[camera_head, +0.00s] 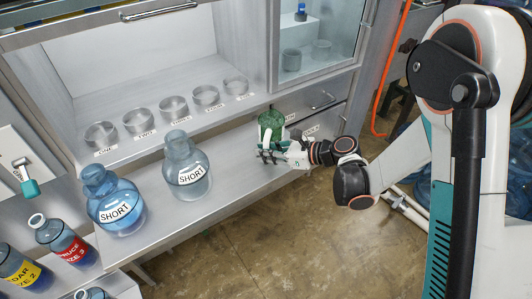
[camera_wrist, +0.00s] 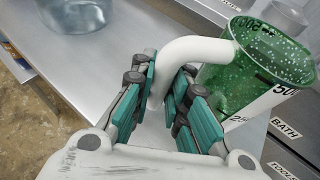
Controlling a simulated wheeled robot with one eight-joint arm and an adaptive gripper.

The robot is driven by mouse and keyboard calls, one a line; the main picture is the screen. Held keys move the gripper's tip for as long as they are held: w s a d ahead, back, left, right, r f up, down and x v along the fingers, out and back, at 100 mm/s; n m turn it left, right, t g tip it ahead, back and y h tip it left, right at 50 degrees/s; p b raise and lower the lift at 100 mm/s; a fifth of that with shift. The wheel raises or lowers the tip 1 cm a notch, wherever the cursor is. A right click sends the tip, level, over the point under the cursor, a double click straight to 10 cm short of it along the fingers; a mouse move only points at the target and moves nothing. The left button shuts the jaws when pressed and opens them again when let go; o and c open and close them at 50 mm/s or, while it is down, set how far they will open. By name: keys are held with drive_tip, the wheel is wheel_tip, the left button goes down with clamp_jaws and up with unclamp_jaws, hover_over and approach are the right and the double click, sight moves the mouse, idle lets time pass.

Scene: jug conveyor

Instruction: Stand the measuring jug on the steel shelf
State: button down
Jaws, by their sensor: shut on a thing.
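The measuring jug (camera_head: 272,119) is green, see-through and speckled, with printed scale marks and a white handle. In the wrist view the jug (camera_wrist: 258,62) is at the upper right, slightly tilted in the picture. My gripper (camera_head: 268,150) is shut on its handle, with the teal finger pads (camera_wrist: 165,95) on both sides of it. The steel shelf (camera_head: 235,185) runs below and left of the jug; its bare top (camera_wrist: 140,45) also shows in the wrist view. The jug's base is partly hidden, and I cannot tell whether it touches the steel.
Two blue glass bottles labelled SHORT (camera_head: 188,168) (camera_head: 115,205) stand on the steel shelf. Several steel cups (camera_head: 173,108) stand in a row behind, with number labels. Labelled drawers (camera_head: 318,108) are at the right. The shelf top between the nearer bottle and my gripper is clear.

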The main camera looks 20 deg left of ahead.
drive_tip(key=c, duration=1.6)
unclamp_jaws()
drive_tip(key=shift+f, duration=0.1)
drive_tip(key=shift+o, duration=0.2)
drive_tip(key=shift+r, duration=0.2)
drive_tip(key=p+v, duration=0.4)
drive_tip(key=v, duration=0.8)
